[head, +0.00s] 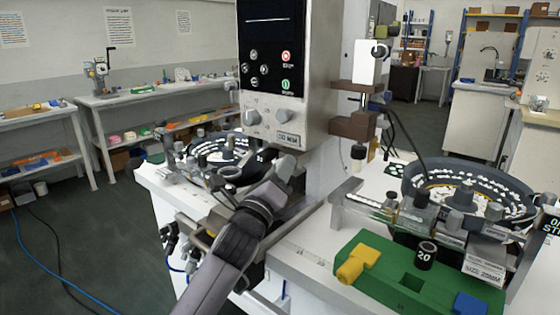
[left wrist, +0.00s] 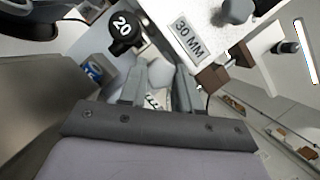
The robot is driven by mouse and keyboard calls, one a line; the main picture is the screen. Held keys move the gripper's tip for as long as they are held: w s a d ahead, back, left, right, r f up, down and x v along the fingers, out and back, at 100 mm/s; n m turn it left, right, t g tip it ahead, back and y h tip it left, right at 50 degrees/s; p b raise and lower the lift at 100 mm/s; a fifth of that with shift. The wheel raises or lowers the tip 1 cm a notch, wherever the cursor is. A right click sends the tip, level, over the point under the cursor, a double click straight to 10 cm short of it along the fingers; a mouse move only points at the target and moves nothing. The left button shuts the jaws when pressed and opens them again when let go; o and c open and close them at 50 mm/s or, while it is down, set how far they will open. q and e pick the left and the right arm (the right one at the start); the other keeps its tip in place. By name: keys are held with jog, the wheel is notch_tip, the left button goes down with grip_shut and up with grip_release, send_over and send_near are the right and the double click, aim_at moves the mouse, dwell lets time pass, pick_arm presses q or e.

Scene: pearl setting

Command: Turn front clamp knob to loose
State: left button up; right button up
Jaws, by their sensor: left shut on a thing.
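My left arm reaches up from the bottom of the head view, and its gripper (head: 286,170) is at the front of the machine, below the 30 MM label. My right gripper is not in view.
A round feeder bowl with white pieces (head: 470,180) stands at the right, behind a green block (head: 390,285) with a yellow piece (head: 357,263) and a black 20 cylinder (head: 426,256). Another round tray (head: 215,155) is left of the gripper. Benches line the left wall.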

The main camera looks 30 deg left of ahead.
pick_arm(q)
jog(key=shift+a+r+n+g+h+p, duration=0.15)
jog(key=shift+n+g+h+p, duration=1.4)
jog(key=shift+n, duration=2.6)
jog(key=shift+r+n+g+h+p, duration=0.25)
jog(key=shift+n+g+p, duration=0.75)
jog(key=shift+n+p, duration=2.25)
jog(key=shift+a+r+n+g+h+p, duration=0.15)
jog(key=shift+n+g+h+p, duration=1)
jog(key=shift+n, duration=3.95)
jog(key=o, duration=1.1)
jog(key=shift+c, duration=0.2)
